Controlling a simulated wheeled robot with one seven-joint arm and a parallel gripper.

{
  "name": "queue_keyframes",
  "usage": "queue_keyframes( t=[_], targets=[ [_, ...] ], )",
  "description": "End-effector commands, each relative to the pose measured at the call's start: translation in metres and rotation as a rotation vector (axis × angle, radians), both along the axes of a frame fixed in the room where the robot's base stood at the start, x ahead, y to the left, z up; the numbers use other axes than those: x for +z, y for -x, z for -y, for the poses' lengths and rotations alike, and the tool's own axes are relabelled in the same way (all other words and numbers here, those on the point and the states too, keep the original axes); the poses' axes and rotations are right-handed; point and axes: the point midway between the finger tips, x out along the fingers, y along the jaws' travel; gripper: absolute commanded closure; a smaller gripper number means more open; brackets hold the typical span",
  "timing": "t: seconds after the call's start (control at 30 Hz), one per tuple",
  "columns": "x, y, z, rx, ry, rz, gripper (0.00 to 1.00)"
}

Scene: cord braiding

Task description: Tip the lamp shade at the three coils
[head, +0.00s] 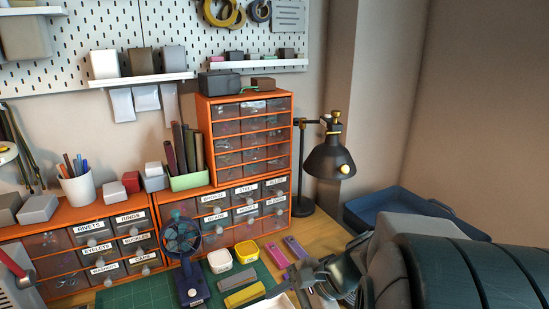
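A black desk lamp stands at the right end of the bench, beside the orange drawer cabinet. Its cone shade (328,158) hangs from a brass-coloured joint, with its mouth facing down and to the right and a glowing bulb showing. Its base (301,207) is on the bench. Two yellow rings and a dark ring, coil-like (238,14), hang at the top of the pegboard; I cannot tell whether they are the three coils. My gripper (305,276) is low, in front of and below the lamp, apart from the shade. Its fingers are too unclear to judge.
The orange cabinet (202,141) stands left of the lamp. A small fan (183,238), white and yellow tubs (220,260) and purple-pink items (276,256) lie near my gripper. A blue tray (405,204) is at the right. Open air lies right of the shade, before the wall.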

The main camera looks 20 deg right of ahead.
Motion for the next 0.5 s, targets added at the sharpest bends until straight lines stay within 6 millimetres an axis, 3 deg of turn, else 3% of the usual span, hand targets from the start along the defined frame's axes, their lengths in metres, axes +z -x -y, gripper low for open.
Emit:
queue_keyframes(
  t=[0.03,0.17,0.27,0.5],
  targets=[
    [0.024,-0.010,0.014,-0.132,-0.092,-0.003,0.56],
    [0.065,-0.034,0.054,-0.443,-0.334,0.026,0.56],
    [0.099,-0.046,0.097,-0.671,-0.515,0.078,0.56],
    [0.157,-0.042,0.199,-1.066,-0.849,0.247,0.56]
  ],
)
